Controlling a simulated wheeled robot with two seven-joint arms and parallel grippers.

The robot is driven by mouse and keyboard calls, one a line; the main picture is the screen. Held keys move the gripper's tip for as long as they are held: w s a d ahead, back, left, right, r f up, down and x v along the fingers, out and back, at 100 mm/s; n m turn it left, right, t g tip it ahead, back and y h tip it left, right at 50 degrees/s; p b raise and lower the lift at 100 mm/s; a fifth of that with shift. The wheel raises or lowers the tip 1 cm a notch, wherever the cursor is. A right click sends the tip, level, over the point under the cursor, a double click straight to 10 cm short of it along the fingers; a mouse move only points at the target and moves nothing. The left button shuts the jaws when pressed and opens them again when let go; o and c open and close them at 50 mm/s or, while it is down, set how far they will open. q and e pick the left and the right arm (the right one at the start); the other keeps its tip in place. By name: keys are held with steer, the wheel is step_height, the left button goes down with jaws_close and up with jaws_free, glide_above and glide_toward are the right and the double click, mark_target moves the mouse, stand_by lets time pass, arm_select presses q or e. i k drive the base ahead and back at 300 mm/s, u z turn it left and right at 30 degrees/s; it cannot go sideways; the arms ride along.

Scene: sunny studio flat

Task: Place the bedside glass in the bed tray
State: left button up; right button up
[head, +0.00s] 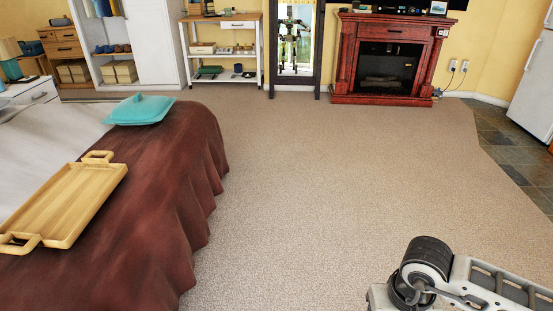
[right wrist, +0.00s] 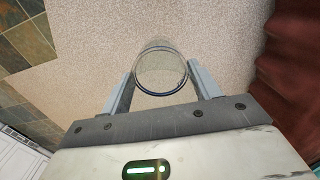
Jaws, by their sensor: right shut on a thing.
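The wooden bed tray (head: 68,202) with two handles lies on the bed at the left of the head view. Its visible surface is empty. In the right wrist view, my right gripper (right wrist: 162,80) is shut on a clear glass (right wrist: 160,68), which sits between its two fingers above the carpet. In the head view only part of my right arm shows at the lower right, and the glass is out of that view. My left gripper does not show in either view.
A red fireplace (head: 388,58), a shelf cart (head: 222,50) and a mirror (head: 296,45) stand along the back wall. The carpet (head: 330,180) between is clear.

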mark_target(89, 196)
steer(key=i, duration=2.85)
steer(key=u, duration=3)
